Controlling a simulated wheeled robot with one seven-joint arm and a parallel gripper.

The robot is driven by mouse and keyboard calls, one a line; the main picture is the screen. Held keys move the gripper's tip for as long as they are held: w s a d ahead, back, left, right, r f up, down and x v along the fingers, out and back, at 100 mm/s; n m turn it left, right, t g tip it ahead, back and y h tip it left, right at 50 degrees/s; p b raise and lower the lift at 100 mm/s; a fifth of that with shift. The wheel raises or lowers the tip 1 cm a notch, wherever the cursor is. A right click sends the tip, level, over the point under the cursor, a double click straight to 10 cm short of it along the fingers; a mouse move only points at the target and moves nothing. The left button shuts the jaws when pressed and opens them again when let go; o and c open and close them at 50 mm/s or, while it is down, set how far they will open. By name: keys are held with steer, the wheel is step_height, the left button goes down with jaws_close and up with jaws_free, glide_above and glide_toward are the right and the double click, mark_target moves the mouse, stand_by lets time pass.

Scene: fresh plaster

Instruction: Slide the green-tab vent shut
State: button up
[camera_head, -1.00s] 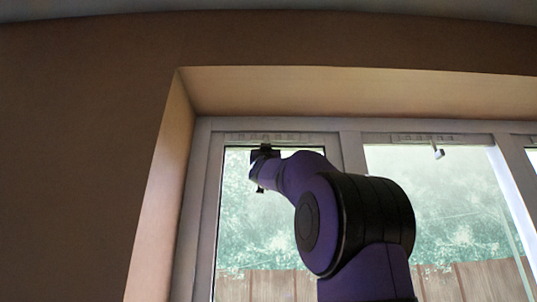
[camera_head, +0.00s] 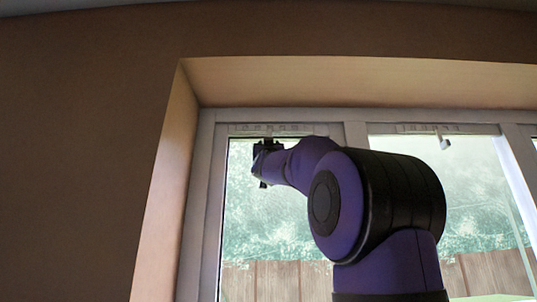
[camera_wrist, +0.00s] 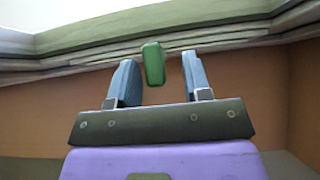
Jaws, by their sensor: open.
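The green tab (camera_wrist: 153,64) shows in the wrist view, hanging below a pale ledge of the window frame. My gripper (camera_wrist: 160,66) is open, with one blue-grey finger on each side of the tab. The tab is nearer the left finger, and I cannot tell whether either finger touches it. In the head view my gripper (camera_head: 265,150) is at the top of the left window pane, just below the slotted vent (camera_head: 272,128). The green tab is not visible there, and the slots are too small to tell how far the vent is open.
A second slotted vent (camera_head: 425,128) sits above the middle pane, with a small pale tab (camera_head: 444,144) hanging from it. The plaster window recess (camera_head: 170,190) stands close on the left. The glass below the gripper is clear.

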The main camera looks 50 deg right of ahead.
steer(key=v, duration=0.8)
steer(key=shift+a, duration=0.1)
stand_by(0.4)
